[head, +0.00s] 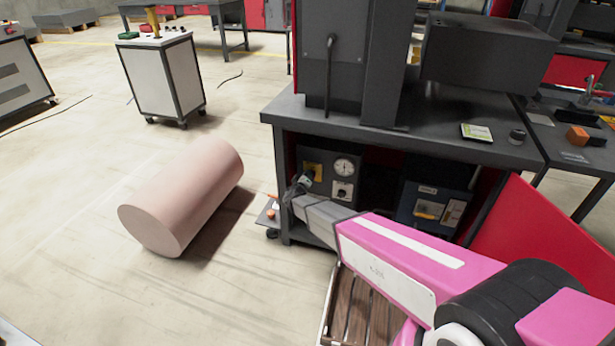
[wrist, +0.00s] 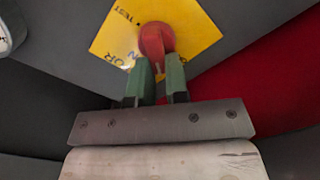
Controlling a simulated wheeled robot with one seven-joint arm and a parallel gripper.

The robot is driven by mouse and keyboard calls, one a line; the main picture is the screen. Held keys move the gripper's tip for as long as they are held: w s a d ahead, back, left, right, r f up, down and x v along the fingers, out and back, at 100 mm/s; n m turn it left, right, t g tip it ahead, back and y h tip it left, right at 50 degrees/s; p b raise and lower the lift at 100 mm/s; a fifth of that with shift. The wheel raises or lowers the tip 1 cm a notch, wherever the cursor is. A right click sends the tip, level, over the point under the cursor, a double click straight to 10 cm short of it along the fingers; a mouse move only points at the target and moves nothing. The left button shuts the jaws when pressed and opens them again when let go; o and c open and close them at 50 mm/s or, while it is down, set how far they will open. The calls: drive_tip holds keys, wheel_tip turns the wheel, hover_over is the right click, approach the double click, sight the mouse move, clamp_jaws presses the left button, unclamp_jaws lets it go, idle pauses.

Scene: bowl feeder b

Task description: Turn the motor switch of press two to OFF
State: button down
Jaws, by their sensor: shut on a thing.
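The motor switch (wrist: 157,40) is a red knob on a yellow plate (wrist: 198,38) with dark lettering, partly covered by the knob and my fingers. My gripper (wrist: 157,68) has its green fingertips shut on the lower part of the red knob. In the head view the yellow plate (head: 312,171) sits at the upper left of a grey control panel (head: 359,169) under the machine table. My gripper (head: 297,188) reaches this panel from the lower right and hides the knob there. The knob's exact pointing cannot be told.
A round white gauge (head: 344,167) and another switch plate (head: 343,191) are right of the motor switch. A dark blue box (head: 431,208) stands further right under the tabletop (head: 440,146). A pink cylinder (head: 184,196) lies on the open floor at left.

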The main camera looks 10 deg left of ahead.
drive_tip(key=shift+a+f+n, duration=0.1)
drive_tip(key=shift+f+n, duration=0.1)
drive_tip(key=shift+n, duration=1.05)
drive_tip(key=shift+a+f+n, duration=0.1)
drive_tip(key=shift+f+n, duration=0.05)
drive_tip(key=shift+n, duration=1.05)
drive_tip(key=shift+a+f+n, duration=0.1)
drive_tip(key=shift+f+n, duration=0.1)
drive_tip(key=shift+n, duration=1.05)
drive_tip(key=c, duration=1.1)
unclamp_jaws()
drive_tip(key=s, duration=1)
drive_tip(key=shift+s+a, duration=0.35)
drive_tip(key=shift+s, duration=0.05)
